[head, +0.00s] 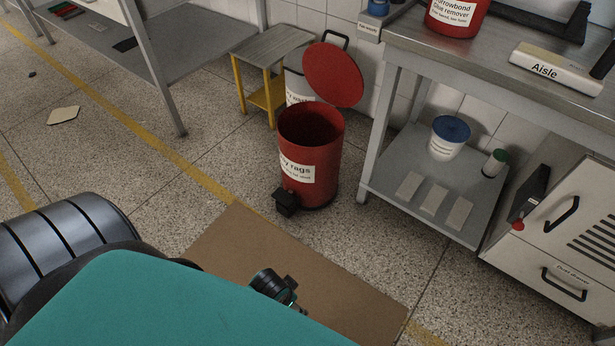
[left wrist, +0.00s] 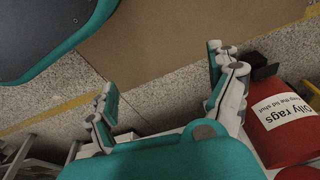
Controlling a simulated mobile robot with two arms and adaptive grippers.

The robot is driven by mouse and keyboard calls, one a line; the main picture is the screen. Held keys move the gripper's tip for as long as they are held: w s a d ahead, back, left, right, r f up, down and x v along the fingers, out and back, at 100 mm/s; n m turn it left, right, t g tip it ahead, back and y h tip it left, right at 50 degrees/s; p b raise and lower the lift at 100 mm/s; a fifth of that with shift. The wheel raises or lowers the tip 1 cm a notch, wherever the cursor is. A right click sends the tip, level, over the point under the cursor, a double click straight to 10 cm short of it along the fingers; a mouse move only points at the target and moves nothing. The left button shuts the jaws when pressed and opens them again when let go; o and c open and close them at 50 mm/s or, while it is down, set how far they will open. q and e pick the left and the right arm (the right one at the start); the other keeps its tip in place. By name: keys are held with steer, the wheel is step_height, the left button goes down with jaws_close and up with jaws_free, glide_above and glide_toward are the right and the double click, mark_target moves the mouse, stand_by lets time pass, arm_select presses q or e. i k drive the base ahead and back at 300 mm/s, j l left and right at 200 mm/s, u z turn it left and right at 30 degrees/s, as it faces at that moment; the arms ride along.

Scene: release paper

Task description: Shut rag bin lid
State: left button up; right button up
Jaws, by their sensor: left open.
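The red rag bin (head: 310,165) stands upright on the speckled floor in the middle of the head view, with a white label reading "rags". Its round red lid (head: 333,75) is raised and tilted back, so the dark inside shows. A black pedal (head: 286,203) is at its front foot. In the left wrist view the bin (left wrist: 288,128) with its "Oily rags" label is at the right edge, partly cut off. My left gripper (left wrist: 165,97) is open and empty, its fingers wide apart, to the left of the bin. My right gripper is not in view.
A steel workbench (head: 415,40) with a lower shelf (head: 385,160) stands to the bin's right. A yellow-legged stand (head: 268,50) and a whitish bin (head: 297,85) are behind it. A brown mat (head: 310,270) lies in front, with bare floor to the left.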

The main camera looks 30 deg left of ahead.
mark_target(336, 77)
steer(key=k+l, duration=0.1)
steer(key=i+u, duration=0.1)
steer(key=u, duration=0.75)
steer(key=i+l+u, duration=0.25)
steer(key=l+u, duration=0.2)
steer(key=i+l+u, duration=0.25)
steer(key=l, duration=0.2)
steer(key=l+u, duration=0.25)
steer(key=i+l, duration=0.05)
steer(key=l, duration=0.05)
